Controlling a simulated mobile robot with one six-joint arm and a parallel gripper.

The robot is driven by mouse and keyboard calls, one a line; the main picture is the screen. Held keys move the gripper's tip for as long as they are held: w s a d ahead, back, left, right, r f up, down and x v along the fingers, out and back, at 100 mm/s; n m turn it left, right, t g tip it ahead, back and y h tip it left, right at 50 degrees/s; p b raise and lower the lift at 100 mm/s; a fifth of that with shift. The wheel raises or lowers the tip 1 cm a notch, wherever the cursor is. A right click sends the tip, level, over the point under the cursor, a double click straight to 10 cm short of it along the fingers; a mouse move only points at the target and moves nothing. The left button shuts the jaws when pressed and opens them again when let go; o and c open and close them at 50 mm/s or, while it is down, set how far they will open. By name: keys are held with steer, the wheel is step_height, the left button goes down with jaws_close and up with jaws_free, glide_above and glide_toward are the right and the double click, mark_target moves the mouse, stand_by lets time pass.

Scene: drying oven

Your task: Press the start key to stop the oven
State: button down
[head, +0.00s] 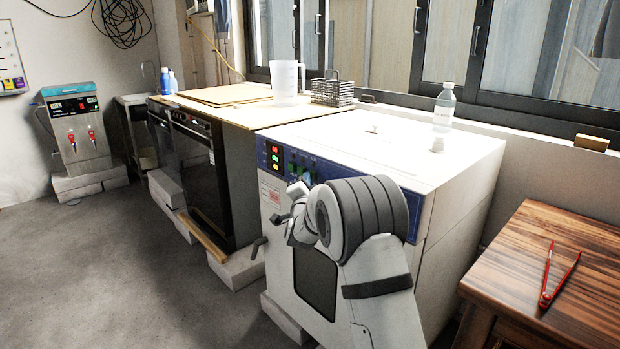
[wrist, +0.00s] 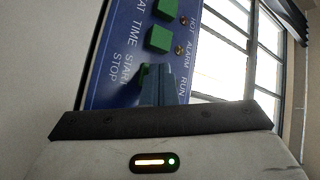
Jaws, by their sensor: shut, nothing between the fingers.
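The white drying oven (head: 440,215) stands in the head view, with a blue control panel (head: 268,160) along its upper front. In the head view my gripper (head: 284,218) is at the oven's front, partly hidden by my wrist.
A wooden table (head: 590,245) with red tongs (head: 547,290) stands right of the oven. A bottle (head: 444,108) stands on the oven's back edge. A counter with a jug (head: 287,82) and wire rack (head: 333,92) adjoins on the left. The floor at left is clear.

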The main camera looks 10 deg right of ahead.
steer(key=shift+s+a+b, duration=0.45)
steer(key=shift+s+a, duration=0.15)
steer(key=shift+a, duration=0.2)
steer(key=s+a+b, duration=0.1)
steer(key=a, duration=0.1)
steer(key=s+a+b, duration=0.1)
steer(key=s+a, duration=0.1)
stand_by(0.4)
steer(key=s+d+r+n+g+y+p, duration=0.3)
steer(key=s+r+n+g+y+p, duration=0.3)
steer(key=s+r+p, duration=0.65)
steer(key=s+d+r+n+g+p, duration=0.1)
steer(key=s+g+p, duration=0.3)
steer(key=s, duration=0.7)
steer(key=s+d+r+n+g+h+p, duration=0.1)
steer(key=s+p, duration=0.5)
steer(key=s, duration=0.6)
steer(key=s+d+r+n+g+h+p, duration=0.1)
steer(key=s+d+n+g+p, duration=0.4)
steer(key=s, duration=0.6)
steer(key=shift+s+d+r+n+g+p, duration=0.25)
steer(key=shift+s+r+n+g+p, duration=0.1)
steer(key=shift+r+g, duration=0.45)
